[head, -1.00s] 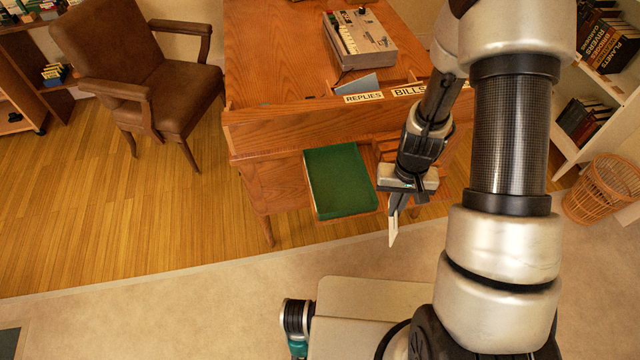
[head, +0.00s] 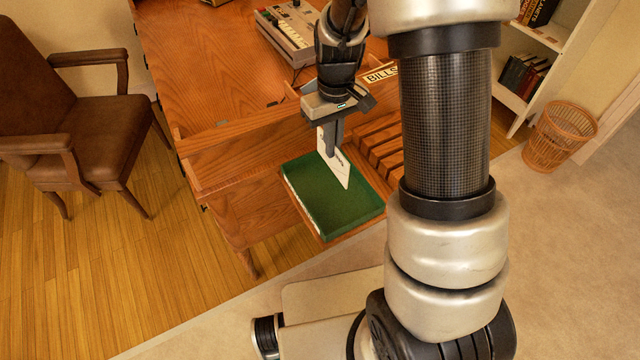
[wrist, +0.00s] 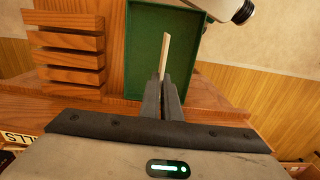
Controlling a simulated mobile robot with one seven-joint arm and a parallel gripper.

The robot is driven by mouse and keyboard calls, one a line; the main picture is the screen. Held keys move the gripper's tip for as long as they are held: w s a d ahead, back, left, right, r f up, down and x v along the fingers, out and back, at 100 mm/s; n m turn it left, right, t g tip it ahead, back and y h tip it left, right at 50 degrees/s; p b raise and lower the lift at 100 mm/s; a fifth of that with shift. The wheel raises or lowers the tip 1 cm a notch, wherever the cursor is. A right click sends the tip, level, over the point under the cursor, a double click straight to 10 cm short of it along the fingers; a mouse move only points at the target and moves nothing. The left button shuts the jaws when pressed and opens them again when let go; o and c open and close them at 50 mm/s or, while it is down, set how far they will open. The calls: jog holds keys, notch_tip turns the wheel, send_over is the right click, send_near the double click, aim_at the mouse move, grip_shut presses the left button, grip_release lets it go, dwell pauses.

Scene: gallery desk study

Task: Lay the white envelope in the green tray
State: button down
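The white envelope (head: 336,166) is held upright, hanging down from my gripper (head: 331,138). My gripper is shut on its upper part; some dark marking shows on its face. The green tray (head: 331,215) sits at the desk's front, and the envelope is in front of its far part in the head view. I cannot tell whether its lower edge touches the tray floor. In the wrist view the envelope (wrist: 165,54) shows edge-on between the fingers (wrist: 164,90), with the green tray (wrist: 142,35) behind it.
The wooden desk (head: 205,90) carries a grey machine with keys (head: 290,32). Wooden slots (head: 378,145) stand right beside the tray, with a "BILLS" label (head: 381,75) above. A brown chair (head: 90,120) is at left, a wicker basket (head: 560,135) at right.

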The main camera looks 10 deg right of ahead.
aim_at(332, 169)
jog(key=shift+w+f, duration=0.15)
jog(key=shift+f, duration=0.3)
notch_tip(332, 169, down, 4)
jog(key=shift+f+b, duration=0.1)
jog(key=shift+b, duration=0.25)
jog(key=shift+f, duration=2.25)
jog(key=shift+f+b, duration=0.15)
jog(key=shift+b, duration=0.25)
jog(key=c, duration=2)
grip_release()
